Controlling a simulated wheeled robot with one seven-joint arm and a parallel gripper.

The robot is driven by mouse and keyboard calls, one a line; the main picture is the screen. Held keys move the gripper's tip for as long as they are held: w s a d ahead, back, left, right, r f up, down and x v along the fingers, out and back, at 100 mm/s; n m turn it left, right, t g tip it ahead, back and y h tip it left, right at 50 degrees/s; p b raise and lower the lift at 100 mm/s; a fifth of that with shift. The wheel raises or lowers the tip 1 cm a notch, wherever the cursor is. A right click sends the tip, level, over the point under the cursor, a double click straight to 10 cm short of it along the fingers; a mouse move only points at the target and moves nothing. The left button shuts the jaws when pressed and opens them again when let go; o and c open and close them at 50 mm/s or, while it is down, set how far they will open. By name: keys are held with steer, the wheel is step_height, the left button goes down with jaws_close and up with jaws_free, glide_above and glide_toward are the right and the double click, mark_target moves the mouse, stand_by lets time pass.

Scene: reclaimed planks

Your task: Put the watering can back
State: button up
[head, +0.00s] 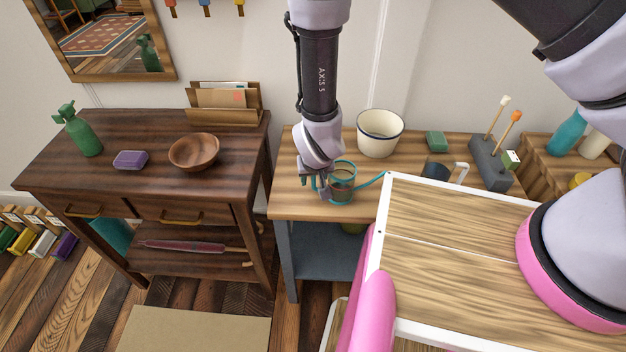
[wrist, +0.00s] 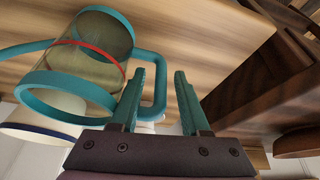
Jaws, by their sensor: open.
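The watering can (head: 343,189) stands on the light wooden table. It has a see-through brownish body, teal rims and handle, and a thin teal spout pointing right. In the wrist view the can (wrist: 88,58) also shows a red band. My gripper (head: 320,186) is at the can's left, handle side, pointing down. In the wrist view the teal fingers of my gripper (wrist: 162,76) are apart, with the upright bar of the handle (wrist: 161,75) showing between them. I cannot tell whether either finger touches the handle.
The light table (head: 296,205) also bears a white pot (head: 380,134) behind the can, a green block (head: 436,141), a dark mug (head: 435,171) and a grey holder (head: 489,163). A dark cabinet (head: 60,167) with a wooden bowl (head: 194,152) stands left, across a narrow gap.

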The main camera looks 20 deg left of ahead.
steer(key=v, duration=1.1)
steer(key=shift+r, duration=0.2)
steer(key=shift+s+d, duration=0.1)
steer(key=w+d+r+m+y, duration=0.15)
steer(key=w+d+r, duration=0.3)
steer(key=r, duration=0.45)
steer(key=w+d+r+m, duration=0.2)
steer(key=w+d+r, duration=0.25)
steer(key=r, duration=0.45)
steer(key=w+d+r+m+y, duration=0.1)
steer(key=w+d+r, duration=0.35)
steer(key=r, duration=0.45)
steer(key=d+r+m, duration=0.2)
steer(key=d+r, duration=0.7)
steer(key=d, duration=0.3)
steer(key=s+d+r+m+t+h, duration=0.1)
steer(key=s+d+r, duration=0.2)
steer(key=d, duration=0.4)
steer(key=s+d+r+m+t+h, duration=0.1)
steer(key=s+d+r+t, duration=0.1)
steer(key=s+d+r, duration=0.2)
steer(key=d, duration=0.2)
steer(key=shift+s+d+m, duration=0.35)
steer(key=shift+d, duration=0.05)
